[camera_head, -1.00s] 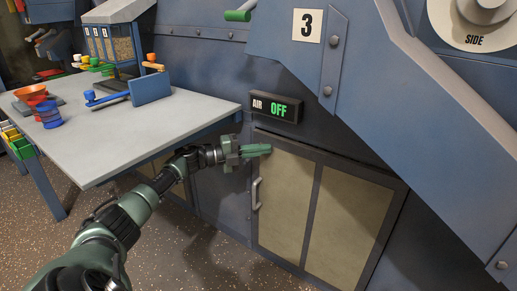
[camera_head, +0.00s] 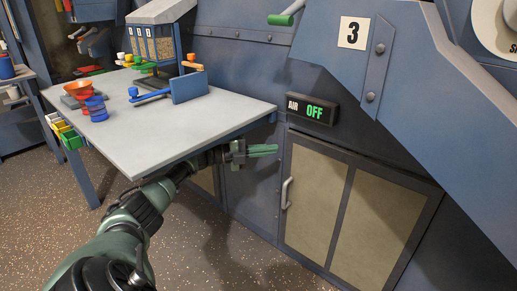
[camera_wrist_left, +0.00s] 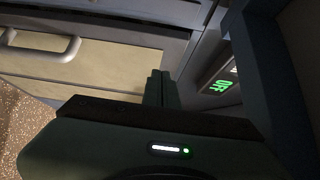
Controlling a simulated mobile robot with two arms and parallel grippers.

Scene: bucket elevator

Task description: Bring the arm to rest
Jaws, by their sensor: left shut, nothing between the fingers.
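My left arm comes in from the lower left in the head view. Its left gripper (camera_head: 262,151) is shut and empty. The shut green fingers also show in the left wrist view (camera_wrist_left: 160,88), pointing towards the cabinet's top edge. My right gripper is in neither view.
The grey table (camera_head: 190,128) lies close beside my left forearm. The cabinet door (camera_head: 315,190) is closed, with a handle (camera_head: 287,193). Above it is a sign reading AIR OFF (camera_head: 312,109). A blue sloped chute (camera_head: 440,120) hangs at right. Speckled floor (camera_head: 50,210) is clear at left.

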